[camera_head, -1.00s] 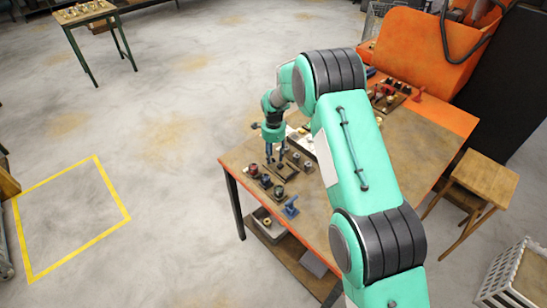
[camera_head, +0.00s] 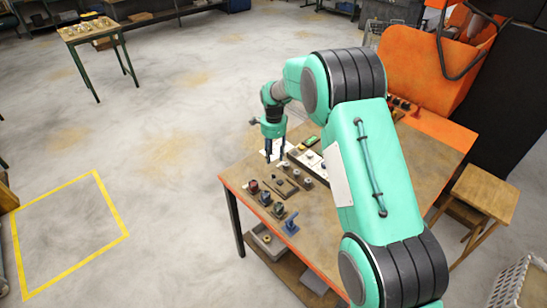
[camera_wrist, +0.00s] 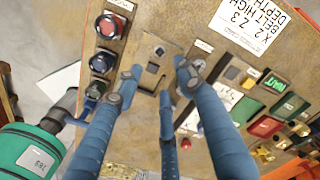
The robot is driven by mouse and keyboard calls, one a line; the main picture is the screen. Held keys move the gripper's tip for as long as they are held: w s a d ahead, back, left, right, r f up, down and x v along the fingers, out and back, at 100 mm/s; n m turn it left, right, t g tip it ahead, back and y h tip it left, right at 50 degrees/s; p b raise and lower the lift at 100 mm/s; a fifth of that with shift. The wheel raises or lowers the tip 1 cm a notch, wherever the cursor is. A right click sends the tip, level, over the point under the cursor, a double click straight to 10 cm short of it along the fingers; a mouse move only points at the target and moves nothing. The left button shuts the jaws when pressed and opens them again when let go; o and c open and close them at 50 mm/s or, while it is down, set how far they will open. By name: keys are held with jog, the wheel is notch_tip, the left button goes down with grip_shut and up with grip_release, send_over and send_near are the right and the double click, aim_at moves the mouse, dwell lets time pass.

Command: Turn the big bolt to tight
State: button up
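A small brown plate (camera_head: 285,187) lies on the workbench near its left edge, with a dark fitting on it. In the wrist view the plate (camera_wrist: 150,62) carries a dark square piece (camera_wrist: 153,68) between my fingertips. It may be the big bolt, but I cannot tell its kind or how tight it is. My gripper (camera_head: 275,158) is above the bench, up and left of the plate in the head view. In the wrist view my gripper's blue fingers (camera_wrist: 155,75) are spread apart, with nothing visible held. Whether they touch the plate cannot be told.
Beside the plate stands a row of knobs, including a red one (camera_head: 253,187). A blue fitting (camera_head: 290,224) is near the front edge. Tiles and a printed card (camera_wrist: 250,25) lie on the other side. A stool (camera_head: 485,190) stands right of the workbench (camera_head: 325,215).

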aim_at(274, 175)
jog(key=shift+c, duration=1.4)
jog(key=r+p, duration=0.2)
jog(key=p, duration=0.5)
jog(key=shift+p, duration=0.4)
jog(key=shift+f, duration=0.25)
jog(key=shift+f+p, duration=0.5)
jog(key=shift+f, duration=6.3)
grip_shut()
